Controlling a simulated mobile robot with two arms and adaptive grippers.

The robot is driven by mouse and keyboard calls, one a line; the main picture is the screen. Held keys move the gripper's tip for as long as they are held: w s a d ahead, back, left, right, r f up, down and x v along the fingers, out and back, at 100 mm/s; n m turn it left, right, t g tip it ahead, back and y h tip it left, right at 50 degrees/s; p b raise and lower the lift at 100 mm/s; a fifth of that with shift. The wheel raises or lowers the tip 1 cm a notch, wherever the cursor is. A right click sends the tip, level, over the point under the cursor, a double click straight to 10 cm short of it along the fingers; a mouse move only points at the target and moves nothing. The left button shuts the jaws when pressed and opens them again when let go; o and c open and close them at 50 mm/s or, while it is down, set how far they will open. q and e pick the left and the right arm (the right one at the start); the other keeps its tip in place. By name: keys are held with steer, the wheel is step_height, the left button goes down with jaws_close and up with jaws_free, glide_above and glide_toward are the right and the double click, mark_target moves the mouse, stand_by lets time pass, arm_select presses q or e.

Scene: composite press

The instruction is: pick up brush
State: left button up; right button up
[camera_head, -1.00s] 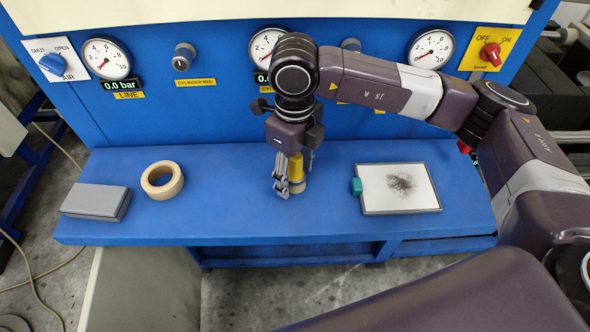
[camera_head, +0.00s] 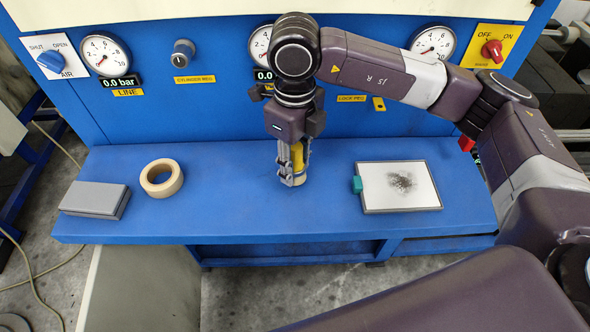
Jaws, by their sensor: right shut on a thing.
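The brush (camera_head: 297,157) shows as a yellow handle with a paler lower end, upright over the middle of the blue shelf (camera_head: 232,204). My right gripper (camera_head: 292,181) points down and is shut on it, with the fingers around its lower part. The fingers hide much of the brush. I cannot tell whether its lower end touches the shelf. My left gripper is not in view.
A roll of tape (camera_head: 161,179) and a grey box (camera_head: 95,200) lie on the shelf at the left. Gauges and knobs line the panel behind.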

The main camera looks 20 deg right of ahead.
step_height(320, 180, up, 10)
steer(key=shift+f+b, duration=0.1)
steer(key=shift+b, duration=1)
step_height(320, 180, up, 8)
steer(key=o, duration=0.6)
steer(key=c, duration=0.7)
